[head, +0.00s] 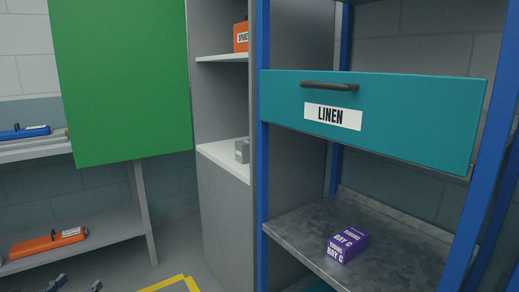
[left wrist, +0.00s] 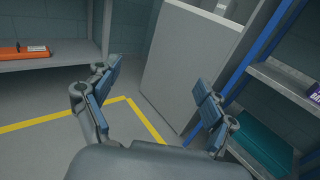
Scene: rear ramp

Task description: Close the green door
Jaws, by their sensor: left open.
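The green door (head: 122,80) stands swung open to the left of the grey cabinet (head: 225,215) in the head view. The cabinet's upper shelves are exposed. The door's top is cut off by the frame, and I see no handle on its visible face. My left gripper (head: 75,286) shows only at the bottom left edge of the head view, low and well below the door, touching nothing. In the left wrist view the same gripper (left wrist: 157,82) is open and empty, facing the cabinet's lower front (left wrist: 185,70). The door is not in that view. My right gripper is not in view.
A blue rack (head: 264,190) stands right of the cabinet, with a teal LINEN drawer (head: 400,115) and a purple box (head: 347,245). A grey shelf unit (head: 110,228) stands left, bearing an orange case (head: 48,241). Yellow floor lines (left wrist: 140,112) mark clear floor before the cabinet.

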